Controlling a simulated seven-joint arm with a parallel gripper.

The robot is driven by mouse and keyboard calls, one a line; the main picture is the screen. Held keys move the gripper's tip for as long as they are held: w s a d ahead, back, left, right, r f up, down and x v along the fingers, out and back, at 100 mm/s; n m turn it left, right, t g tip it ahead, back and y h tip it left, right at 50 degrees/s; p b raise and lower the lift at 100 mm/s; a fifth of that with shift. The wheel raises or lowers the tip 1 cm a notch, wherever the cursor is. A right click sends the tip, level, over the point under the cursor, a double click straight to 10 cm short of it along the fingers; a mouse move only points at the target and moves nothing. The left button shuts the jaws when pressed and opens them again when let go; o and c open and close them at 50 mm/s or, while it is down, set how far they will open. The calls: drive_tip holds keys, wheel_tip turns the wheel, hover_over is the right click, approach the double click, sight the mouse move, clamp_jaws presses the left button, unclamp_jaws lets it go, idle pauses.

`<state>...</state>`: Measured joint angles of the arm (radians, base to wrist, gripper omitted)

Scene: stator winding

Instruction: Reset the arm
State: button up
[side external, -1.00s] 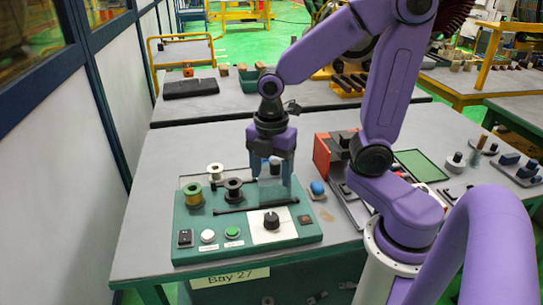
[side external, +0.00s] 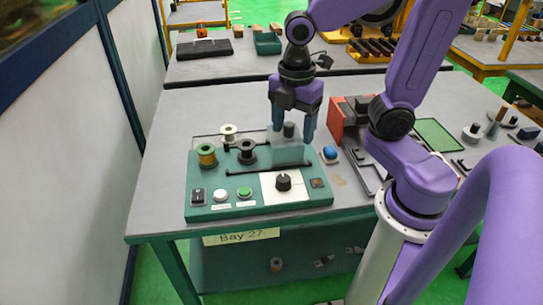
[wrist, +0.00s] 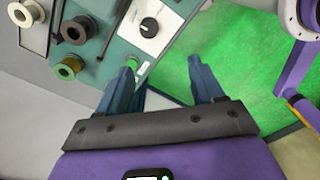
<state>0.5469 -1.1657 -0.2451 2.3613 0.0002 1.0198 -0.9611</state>
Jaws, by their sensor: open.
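My gripper (side external: 293,132) is open and empty, with its two blue fingers pointing down. In the side view it hangs over the back right of the green control panel (side external: 215,212), near a translucent block (side external: 290,153) with a dark cylinder (side external: 289,130). I cannot tell the exact gap from the fingertips to the block. In the wrist view the spread fingers (wrist: 162,66) show with nothing between them. The panel's black knob (side external: 283,183) also shows in the wrist view (wrist: 149,27).
Several spools (side external: 229,132) stand at the panel's back left. The grey table (side external: 160,190) is clear left of the panel.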

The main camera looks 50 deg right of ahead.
drive_tip(key=s+f+m, duration=0.2)
drive_tip(key=s+m, duration=0.3)
drive_tip(key=s, duration=0.6)
drive_tip(key=shift+s+a+f+m, duration=0.15)
drive_tip(key=shift+s+a+m, duration=0.05)
drive_tip(key=shift+a+m, duration=0.15)
